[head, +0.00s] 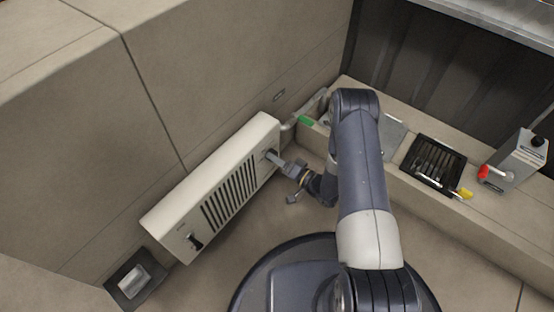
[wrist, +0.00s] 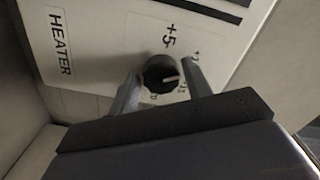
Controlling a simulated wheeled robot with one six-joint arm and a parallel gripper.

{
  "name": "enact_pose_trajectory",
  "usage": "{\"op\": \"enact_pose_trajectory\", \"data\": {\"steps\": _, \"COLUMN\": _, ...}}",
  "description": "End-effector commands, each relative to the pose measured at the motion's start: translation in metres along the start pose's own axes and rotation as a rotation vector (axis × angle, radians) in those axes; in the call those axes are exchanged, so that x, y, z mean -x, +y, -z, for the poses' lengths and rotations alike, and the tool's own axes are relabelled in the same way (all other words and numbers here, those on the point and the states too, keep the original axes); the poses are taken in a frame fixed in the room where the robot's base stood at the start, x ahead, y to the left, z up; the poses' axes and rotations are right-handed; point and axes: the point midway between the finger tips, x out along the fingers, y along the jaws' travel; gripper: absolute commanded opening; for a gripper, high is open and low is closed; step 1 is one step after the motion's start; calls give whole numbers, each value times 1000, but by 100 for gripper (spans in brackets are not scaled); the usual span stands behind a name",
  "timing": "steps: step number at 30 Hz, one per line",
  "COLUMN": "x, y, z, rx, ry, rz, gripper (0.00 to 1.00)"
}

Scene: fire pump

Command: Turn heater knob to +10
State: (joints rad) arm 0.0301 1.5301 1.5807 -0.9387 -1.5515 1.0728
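The white heater (head: 190,205) stands along the wall in the head view, with a dark vent grille. Its round black knob (wrist: 159,72) has a white pointer line and sits on the panel in the wrist view. The pointer faces right in that picture, toward small printed marks that I cannot read clearly. A "+5" print (wrist: 169,35) is above the knob, and a HEATER label (wrist: 60,43) is at left. My gripper (wrist: 160,72) is open, with one finger on each side of the knob and small gaps showing.
A switch (head: 194,241) is at the heater's near end. A black grated tray (head: 433,161) and a grey box with a red part (head: 516,160) are at right.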

Motion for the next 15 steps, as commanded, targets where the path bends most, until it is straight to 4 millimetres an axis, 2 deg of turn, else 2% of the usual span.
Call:
{"op": "enact_pose_trajectory", "data": {"steps": 4, "x": 0, "y": 0, "z": 0, "rx": 0, "ry": 0, "rz": 0, "gripper": 58}}
{"op": "enact_pose_trajectory", "data": {"steps": 11, "x": 1, "y": 0, "z": 0, "rx": 0, "ry": 1, "rz": 0, "gripper": 58}}
{"op": "enact_pose_trajectory", "data": {"steps": 15, "x": 10, "y": 0, "z": 1, "rx": 0, "ry": 2, "rz": -3, "gripper": 58}}
